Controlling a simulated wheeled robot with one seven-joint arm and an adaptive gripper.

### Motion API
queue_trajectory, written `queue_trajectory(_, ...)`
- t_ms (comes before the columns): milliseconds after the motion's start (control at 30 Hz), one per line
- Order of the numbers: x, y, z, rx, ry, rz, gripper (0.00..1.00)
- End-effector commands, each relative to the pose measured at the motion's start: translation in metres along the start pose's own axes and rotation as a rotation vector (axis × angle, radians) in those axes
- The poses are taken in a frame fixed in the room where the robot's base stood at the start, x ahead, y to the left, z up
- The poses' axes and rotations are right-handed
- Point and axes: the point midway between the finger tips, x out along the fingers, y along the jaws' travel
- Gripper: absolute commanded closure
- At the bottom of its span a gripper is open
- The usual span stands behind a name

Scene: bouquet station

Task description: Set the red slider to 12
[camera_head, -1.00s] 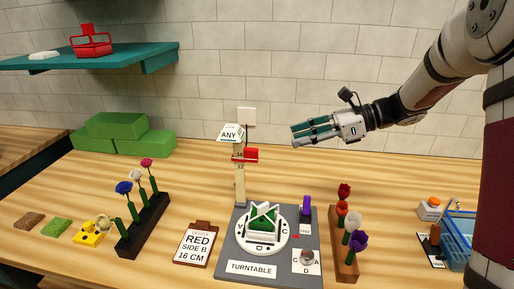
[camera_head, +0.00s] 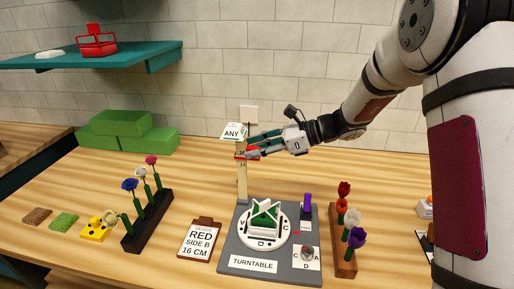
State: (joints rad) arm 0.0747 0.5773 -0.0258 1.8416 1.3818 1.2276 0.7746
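The red slider (camera_head: 241,156) is on the upright wooden scale post (camera_head: 242,184) behind the turntable, below the small sign reading "ANY" (camera_head: 233,131). The scale numbers near it are too small or covered to read surely. My gripper (camera_head: 250,146) reaches in from the right, with its teal fingertips at the slider's right side. The fingers cover part of the slider and post. I cannot tell whether they are apart around the slider's tab or closed on it.
The grey turntable base (camera_head: 235,246) carries a white disc with a green holder. A clipboard (camera_head: 201,238) reads "RED SIDE B 16 CM". Flower racks stand left (camera_head: 150,222) and right (camera_head: 343,259). Green blocks (camera_head: 118,123) lie at the back left, below a teal shelf (camera_head: 120,62).

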Motion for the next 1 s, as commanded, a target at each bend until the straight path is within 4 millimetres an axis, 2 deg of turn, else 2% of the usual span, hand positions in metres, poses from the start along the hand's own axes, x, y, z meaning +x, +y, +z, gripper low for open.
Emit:
queue_trajectory(133,0.0,0.0,0.0,0.0,0.0,0.0,0.65)
queue_trajectory(167,0.0,0.0,0.0,0.0,0.0,0.0,0.7)
queue_trajectory(300,0.0,0.0,0.0,0.0,0.0,0.0,1.0)
queue_trajectory(567,0.001,0.0,-0.002,0.002,0.0,0.001,1.0)
queue_trajectory(800,0.015,-0.001,-0.037,0.007,-0.001,0.002,1.0)
queue_trajectory(1000,0.017,0.0,-0.043,0.003,0.003,0.001,1.0)
